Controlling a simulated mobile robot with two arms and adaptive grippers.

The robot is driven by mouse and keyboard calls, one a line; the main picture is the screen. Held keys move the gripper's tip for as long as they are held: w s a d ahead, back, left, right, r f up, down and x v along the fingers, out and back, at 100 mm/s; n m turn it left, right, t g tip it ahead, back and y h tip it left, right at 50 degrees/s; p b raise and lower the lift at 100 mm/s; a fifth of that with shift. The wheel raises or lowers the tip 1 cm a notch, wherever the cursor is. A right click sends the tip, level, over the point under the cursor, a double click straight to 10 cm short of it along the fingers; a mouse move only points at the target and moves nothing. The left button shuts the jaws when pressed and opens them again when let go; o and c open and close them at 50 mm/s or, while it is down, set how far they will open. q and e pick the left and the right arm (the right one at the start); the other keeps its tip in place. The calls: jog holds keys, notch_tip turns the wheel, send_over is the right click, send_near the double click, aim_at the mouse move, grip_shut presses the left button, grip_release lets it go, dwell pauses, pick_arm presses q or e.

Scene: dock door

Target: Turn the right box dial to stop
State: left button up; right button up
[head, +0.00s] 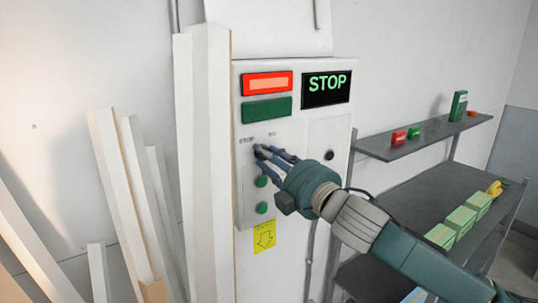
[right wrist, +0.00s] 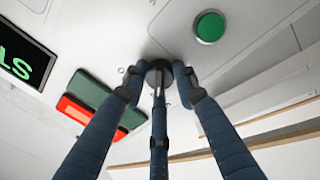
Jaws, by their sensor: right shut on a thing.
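A white control box (head: 340,190) is on the wall, with a dark dial (head: 258,149) on its left panel under small labels, STOP at the left and one like GO at the right. My right gripper (head: 264,153) reaches in from the right and is shut on the dial. In the right wrist view its three fingers close around the dark round dial (right wrist: 158,68). The fingers partly hide the dial, so I cannot tell where it points. A display (head: 326,90) reads STOP in green. A red panel (head: 267,83) looks bright above a dark green panel (head: 267,110). My left gripper is not in view.
Green buttons (head: 262,208) sit below the dial, above a yellow arrow label (head: 264,236). A black knob (head: 329,155) is on the right panel. White boards (head: 205,160) lean close at the left. A grey shelf (head: 400,150) with small boxes stands at the right.

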jog(key=shift+s+a+r, duration=0.1)
jog(key=shift+r, duration=0.25)
jog(key=o, duration=1.1)
jog(key=shift+c, duration=0.2)
jog(key=shift+o, duration=0.4)
jog(key=shift+a+f, duration=0.1)
jog(key=shift+f, duration=0.05)
jog(key=shift+s+f, duration=0.1)
jog(key=v, duration=1.2)
